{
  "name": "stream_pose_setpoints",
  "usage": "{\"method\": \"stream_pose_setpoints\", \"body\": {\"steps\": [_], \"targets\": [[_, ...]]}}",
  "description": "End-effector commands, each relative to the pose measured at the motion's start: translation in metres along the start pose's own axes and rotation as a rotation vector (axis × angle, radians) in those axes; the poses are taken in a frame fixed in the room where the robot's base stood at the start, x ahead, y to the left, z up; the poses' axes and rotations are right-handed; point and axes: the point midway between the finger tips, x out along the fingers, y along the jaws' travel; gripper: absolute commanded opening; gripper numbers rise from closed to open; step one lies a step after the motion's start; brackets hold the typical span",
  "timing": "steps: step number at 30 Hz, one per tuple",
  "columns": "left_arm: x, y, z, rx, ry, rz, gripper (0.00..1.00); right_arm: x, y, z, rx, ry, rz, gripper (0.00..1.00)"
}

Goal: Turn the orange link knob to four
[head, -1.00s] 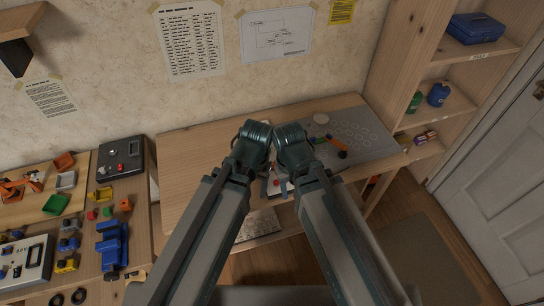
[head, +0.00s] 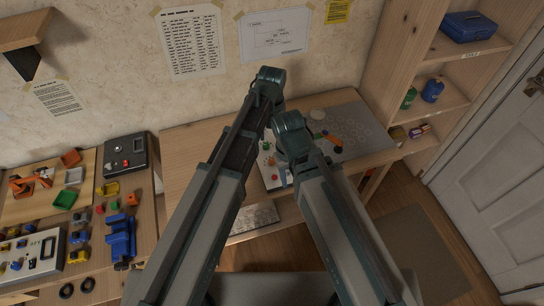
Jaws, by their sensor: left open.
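A white panel (head: 267,179) with small coloured parts lies on the middle table, partly covered by my arms. An orange part (head: 269,160) shows on it, with a red one (head: 274,177) just below. The orange part looks like a knob, but its setting is too small to read. My left gripper is open and mostly hidden by my arms near the panel; I cannot tell whether it touches anything. My right gripper is hidden behind its own arm.
A grey mat (head: 358,134) with an orange and black item (head: 333,141) lies right of the panel. A keyboard (head: 254,219) sits below the tabletop. The left half of the middle table (head: 195,150) is clear.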

Motion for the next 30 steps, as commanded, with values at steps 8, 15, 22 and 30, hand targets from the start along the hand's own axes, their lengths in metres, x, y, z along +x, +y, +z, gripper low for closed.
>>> {"method": "stream_pose_setpoints", "body": {"steps": [8, 15, 22, 30], "targets": [[0.019, 0.0, 0.0, 0.002, 0.0, 0.0, 0.64, 0.019, -0.002, -0.001, 0.0, 0.0, 0.0, 0.5], [0.05, 0.0, 0.0, 0.002, 0.0, 0.0, 0.64, 0.049, -0.005, -0.003, 0.0, 0.0, 0.0, 0.5], [0.082, 0.0, 0.0, 0.002, 0.0, 0.0, 0.64, 0.082, -0.008, -0.005, 0.0, 0.0, 0.0, 0.5], [0.119, 0.0, 0.0, 0.002, 0.0, 0.0, 0.64, 0.118, -0.011, -0.007, 0.0, 0.0, 0.0, 0.5]]}}
